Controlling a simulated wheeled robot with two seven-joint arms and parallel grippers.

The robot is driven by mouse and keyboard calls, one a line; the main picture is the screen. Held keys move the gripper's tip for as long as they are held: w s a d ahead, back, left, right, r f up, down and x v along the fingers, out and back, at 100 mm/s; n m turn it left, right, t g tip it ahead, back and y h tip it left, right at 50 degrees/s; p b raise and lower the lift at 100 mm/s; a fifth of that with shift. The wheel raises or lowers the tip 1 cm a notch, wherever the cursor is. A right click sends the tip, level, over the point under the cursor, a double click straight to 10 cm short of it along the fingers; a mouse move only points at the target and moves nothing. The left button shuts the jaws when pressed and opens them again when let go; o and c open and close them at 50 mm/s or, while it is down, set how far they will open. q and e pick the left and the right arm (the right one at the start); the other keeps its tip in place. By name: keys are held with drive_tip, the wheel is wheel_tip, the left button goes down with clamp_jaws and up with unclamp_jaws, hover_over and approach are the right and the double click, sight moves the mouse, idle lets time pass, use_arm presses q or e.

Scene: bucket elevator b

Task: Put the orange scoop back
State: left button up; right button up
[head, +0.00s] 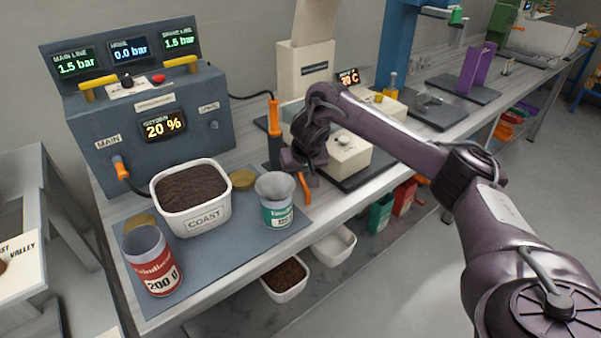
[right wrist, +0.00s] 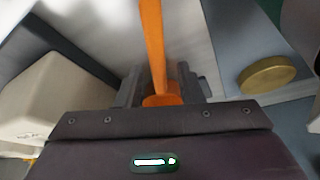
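The orange scoop (head: 304,188) hangs below my right gripper (head: 303,163), just to the right of the teal-labelled cup (head: 276,203). In the right wrist view the orange scoop (right wrist: 151,45) runs up the picture from between the two fingers of my right gripper (right wrist: 160,85), which look shut on it. The far end of the scoop is cut off there. In the head view the gripper and wrist hide its upper part. A white COAST tub (head: 207,222) full of dark granules stands on the blue-grey mat (head: 215,262). My left gripper is not in view.
A red-labelled cup (head: 153,263) stands at the mat's front left. A brass lid (head: 242,179) lies behind the teal cup. A dark holder with an orange-topped, cabled tool (head: 274,130) stands behind the gripper. A cream box (head: 345,157) is close on the right. White bins (head: 333,246) sit below the bench.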

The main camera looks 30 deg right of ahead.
drive_tip(key=shift+r, duration=0.2)
drive_tip(key=p+v, duration=0.7)
drive_tip(key=v, duration=0.5)
idle(0.4)
